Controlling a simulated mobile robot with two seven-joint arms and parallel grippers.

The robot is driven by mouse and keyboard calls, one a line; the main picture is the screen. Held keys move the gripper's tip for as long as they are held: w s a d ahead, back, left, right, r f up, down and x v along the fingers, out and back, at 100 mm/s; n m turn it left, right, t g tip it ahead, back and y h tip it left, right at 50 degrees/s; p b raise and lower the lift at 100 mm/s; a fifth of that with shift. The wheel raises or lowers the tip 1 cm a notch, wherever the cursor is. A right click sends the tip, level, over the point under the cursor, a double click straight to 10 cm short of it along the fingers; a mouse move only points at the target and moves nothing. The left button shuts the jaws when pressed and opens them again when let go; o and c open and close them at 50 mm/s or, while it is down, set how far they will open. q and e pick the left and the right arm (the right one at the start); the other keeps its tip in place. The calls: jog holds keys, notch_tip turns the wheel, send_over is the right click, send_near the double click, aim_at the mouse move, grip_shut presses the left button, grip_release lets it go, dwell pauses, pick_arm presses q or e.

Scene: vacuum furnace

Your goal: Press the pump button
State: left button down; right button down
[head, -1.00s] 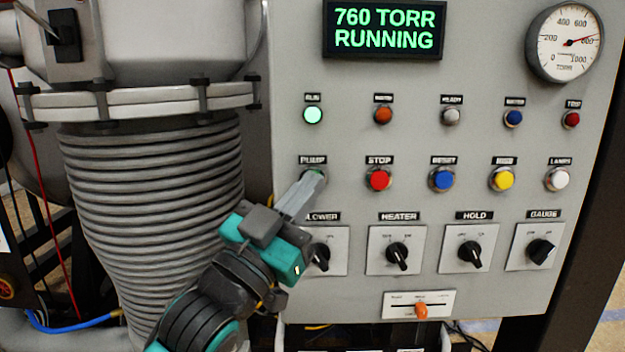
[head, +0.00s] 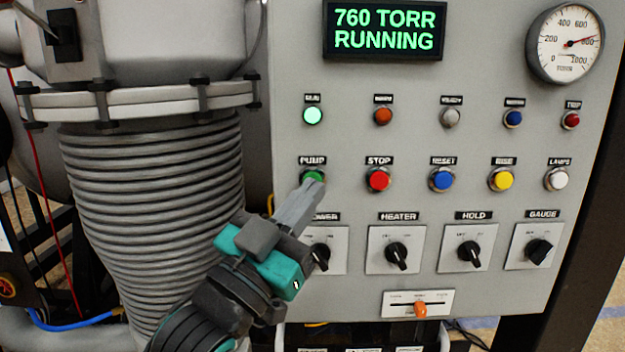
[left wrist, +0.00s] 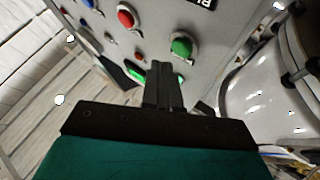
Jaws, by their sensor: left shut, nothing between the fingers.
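The green pump button (head: 313,176) sits under the PUMP label on the grey panel, and its upper part shows above my fingertips. My left gripper (head: 312,188) is shut and empty, its fingertips just below the button in the head view. In the left wrist view the green button (left wrist: 182,46) stands clear, beyond the shut fingertips (left wrist: 162,68), with a visible gap. The display (head: 384,29) reads 760 TORR RUNNING, and the green run lamp (head: 313,116) is lit. My right gripper is out of view.
The red stop button (head: 379,179) is right of the pump button. A ribbed bellows (head: 150,190) stands on the left. A gauge (head: 565,42) is at the top right.

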pick_arm(q)
jog(key=s, duration=0.4)
jog(key=shift+s+p, duration=0.25)
jog(key=shift+p, duration=0.15)
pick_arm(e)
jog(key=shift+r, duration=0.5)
pick_arm(q)
jog(key=w+a+f+n+g+y+p, duration=0.1)
jog(key=a+f+n+y, duration=0.25)
jog(key=f, duration=0.85)
jog(key=a+f+n+g+y, duration=0.2)
jog(key=a+f+y, duration=0.3)
jog(key=f, duration=0.8)
jog(key=s+a+f+g+y, duration=0.1)
jog(key=s+a+f, duration=0.1)
jog(key=s+f, duration=0.2)
jog(key=s+a+f+n+g+y, duration=0.1)
jog(key=s+a+f+g, duration=0.1)
jog(key=f, duration=0.6)
jog(key=s+a+f+n+g+y+p, duration=0.1)
jog(key=s+a+f+y, duration=0.1)
jog(key=s+a+f, duration=0.2)
jog(key=shift+s+a+f+g, duration=0.2)
jog(key=shift+s+f+g, duration=0.2)
jog(key=shift+s+f, duration=0.55)
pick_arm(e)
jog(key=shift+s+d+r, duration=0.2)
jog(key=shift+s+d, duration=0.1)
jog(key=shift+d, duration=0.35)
